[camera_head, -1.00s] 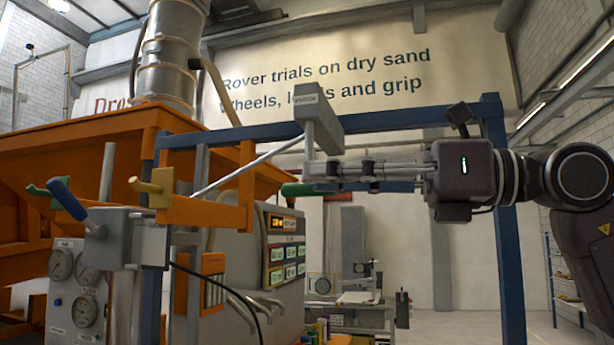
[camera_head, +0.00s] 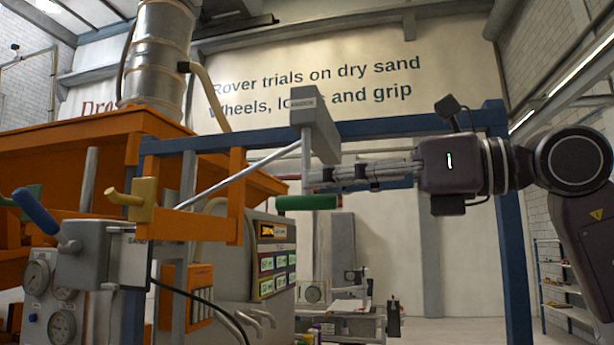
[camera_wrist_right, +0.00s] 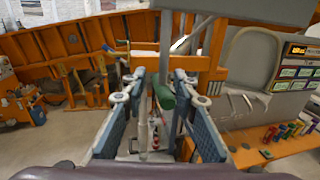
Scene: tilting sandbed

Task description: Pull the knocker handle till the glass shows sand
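A plate (camera_head: 136,262) that seems to read SAND is at left; I cannot make out sand in a glass. My left gripper is out of view.
The blue frame (camera_head: 513,240) surrounds the arm's working area. A grey cabinet (camera_head: 235,240) stands behind.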

